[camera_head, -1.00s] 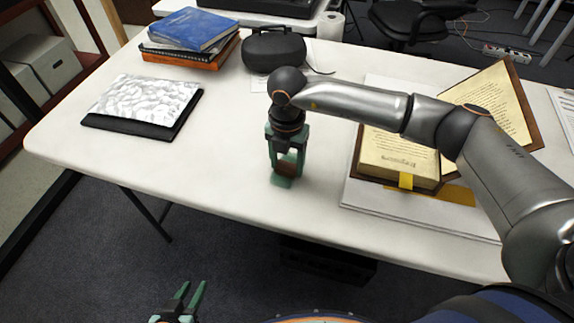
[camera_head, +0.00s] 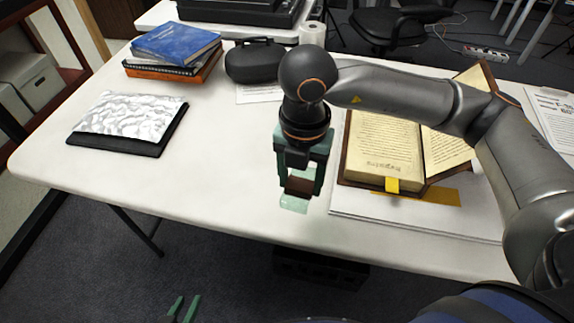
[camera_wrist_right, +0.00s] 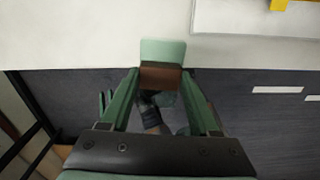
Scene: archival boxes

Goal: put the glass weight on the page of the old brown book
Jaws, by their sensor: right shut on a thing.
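The glass weight is a pale green, see-through block (camera_head: 294,204) with a brown part above it. My right gripper (camera_head: 301,188) is shut on it and holds it above the table's front part, left of the book. In the right wrist view the glass (camera_wrist_right: 163,50) and the brown part (camera_wrist_right: 161,77) show between the fingertips. The old brown book (camera_head: 345,168) lies open at the right with printed pages (camera_head: 385,143); my right arm hides part of it. My left gripper (camera_head: 184,309) is at the bottom edge, its two fingers apart and empty, mostly out of frame.
The book rests on a white board (camera_head: 375,208) with a yellow strip (camera_head: 440,196). A dark case (camera_head: 262,62) and stacked books (camera_head: 175,48) stand at the back. A dark pad (camera_head: 118,143) under a silvery cushion (camera_head: 130,115) lies left. The table's middle is clear.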

